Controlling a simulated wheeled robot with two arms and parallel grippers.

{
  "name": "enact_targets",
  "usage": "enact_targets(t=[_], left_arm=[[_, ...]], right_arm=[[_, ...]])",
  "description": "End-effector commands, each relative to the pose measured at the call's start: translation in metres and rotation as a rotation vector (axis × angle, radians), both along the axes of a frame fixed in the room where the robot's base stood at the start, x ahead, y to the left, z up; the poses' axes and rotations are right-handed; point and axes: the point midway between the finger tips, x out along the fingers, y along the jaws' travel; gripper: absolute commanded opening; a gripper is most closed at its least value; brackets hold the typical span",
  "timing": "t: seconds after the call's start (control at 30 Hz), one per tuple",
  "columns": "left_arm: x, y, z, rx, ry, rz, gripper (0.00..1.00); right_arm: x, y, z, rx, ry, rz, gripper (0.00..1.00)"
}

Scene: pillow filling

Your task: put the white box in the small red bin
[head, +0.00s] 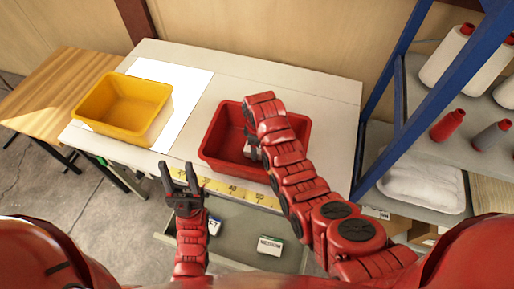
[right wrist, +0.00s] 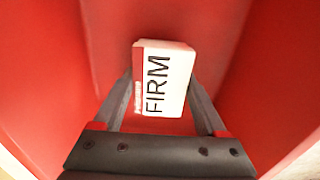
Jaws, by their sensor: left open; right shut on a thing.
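The small red bin (head: 214,150) stands on the table, and its red walls also fill the right wrist view (right wrist: 60,60). My right gripper (right wrist: 163,88) reaches down into the bin, shut on a white box (right wrist: 176,75) marked FIRM with a red strip. The box is between the fingers, inside the bin walls; whether it touches the floor of the bin I cannot tell. In the head view my right arm hides most of the box and the gripper. My left gripper (head: 180,176) is open and empty, in front of the table's front edge.
A yellow bin (head: 122,104) stands on the left of the table. An open drawer (head: 238,246) below holds a white box marked MEDIUM (head: 270,245) and another partly hidden box (head: 214,225). A blue-framed shelf (head: 425,60) with spools stands at the right.

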Motion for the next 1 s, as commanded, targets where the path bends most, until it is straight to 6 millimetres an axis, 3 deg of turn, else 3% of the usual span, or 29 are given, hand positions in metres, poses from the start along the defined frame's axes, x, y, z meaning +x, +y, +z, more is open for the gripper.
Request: enact_targets(t=[0.17, 0.5, 0.53, 0.6, 0.67, 1.0], left_arm=[[0.0, 0.0, 0.008, 0.0, 0.0, 0.0, 0.5], [0.0, 0.0, 0.003, 0.0, 0.0, 0.0, 0.5], [0.0, 0.0, 0.004, 0.0, 0.0, 0.0, 0.5], [0.0, 0.0, 0.005, 0.0, 0.0, 0.0, 0.5], [0.0, 0.0, 0.005, 0.0, 0.0, 0.0, 0.5], [0.0, 0.0, 0.006, 0.0, 0.0, 0.0, 0.5]], right_arm=[[-0.001, 0.0, -0.014, 0.0, 0.002, 0.0, 0.16], [0.0, 0.0, -0.019, 0.0, 0.0, -0.001, 0.16], [0.0, 0.0, -0.019, 0.0, 0.0, -0.001, 0.76], [0.0, 0.0, -0.018, 0.0, 0.0, -0.001, 0.89], [0.0, 0.0, -0.018, 0.0, 0.0, -0.001, 1.0], [0.0, 0.0, -0.013, 0.001, -0.001, -0.001, 1.0]])
